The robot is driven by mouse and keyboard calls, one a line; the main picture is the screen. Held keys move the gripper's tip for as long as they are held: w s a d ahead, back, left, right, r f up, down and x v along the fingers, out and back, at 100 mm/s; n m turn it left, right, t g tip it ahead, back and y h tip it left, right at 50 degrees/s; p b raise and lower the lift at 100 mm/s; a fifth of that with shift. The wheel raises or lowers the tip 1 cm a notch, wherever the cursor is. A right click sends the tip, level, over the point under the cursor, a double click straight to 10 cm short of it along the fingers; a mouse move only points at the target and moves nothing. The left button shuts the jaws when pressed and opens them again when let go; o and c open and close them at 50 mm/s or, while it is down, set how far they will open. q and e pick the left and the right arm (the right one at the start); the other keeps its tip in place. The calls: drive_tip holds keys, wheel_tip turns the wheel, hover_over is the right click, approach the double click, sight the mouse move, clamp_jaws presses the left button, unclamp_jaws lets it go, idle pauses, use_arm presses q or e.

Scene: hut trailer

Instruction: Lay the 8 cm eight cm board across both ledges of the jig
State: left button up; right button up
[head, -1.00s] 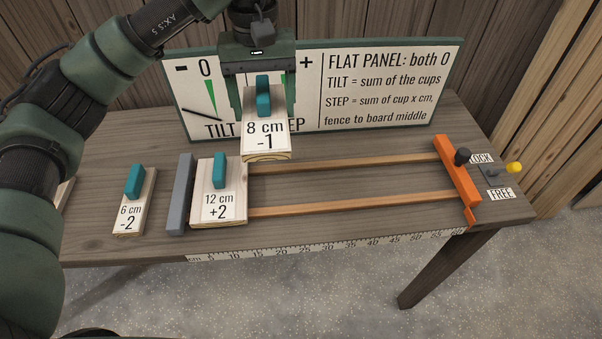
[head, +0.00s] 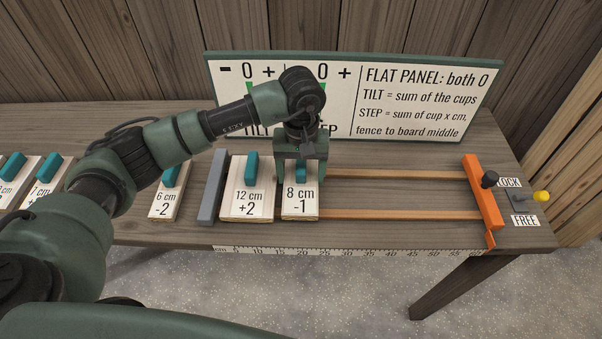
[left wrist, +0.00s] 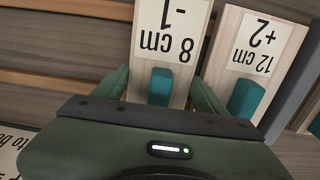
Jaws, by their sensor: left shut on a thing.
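The 8 cm board (head: 300,207), labelled -1, lies at or just above the two orange-brown ledges (head: 400,214) of the jig, just right of the 12 cm board (head: 247,206). A narrow gap shows between the two boards. My left gripper (head: 301,178) is above it, shut on its teal handle. In the left wrist view the 8 cm board (left wrist: 172,40) sits between the fingers, with its teal handle (left wrist: 160,85) in the middle. Whether it touches the ledges is hard to tell. My right gripper is not in view.
A grey fence (head: 212,187) stands left of the 12 cm board. An orange clamp bar (head: 482,195) with a black knob is at the right end. The 6 cm board (head: 168,196) and others lie further left. The ledges right of the 8 cm board are clear.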

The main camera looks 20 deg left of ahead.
sight(301, 169)
use_arm(q)
drive_tip(key=shift+f, duration=0.75)
drive_tip(key=o, duration=1.2)
drive_tip(key=shift+r, duration=0.55)
wheel_tip(301, 169, up, 10)
drive_tip(key=b, duration=0.3)
drive_tip(key=shift+f, duration=0.15)
drive_tip(key=shift+r+b, duration=0.35)
drive_tip(key=shift+r, duration=0.4)
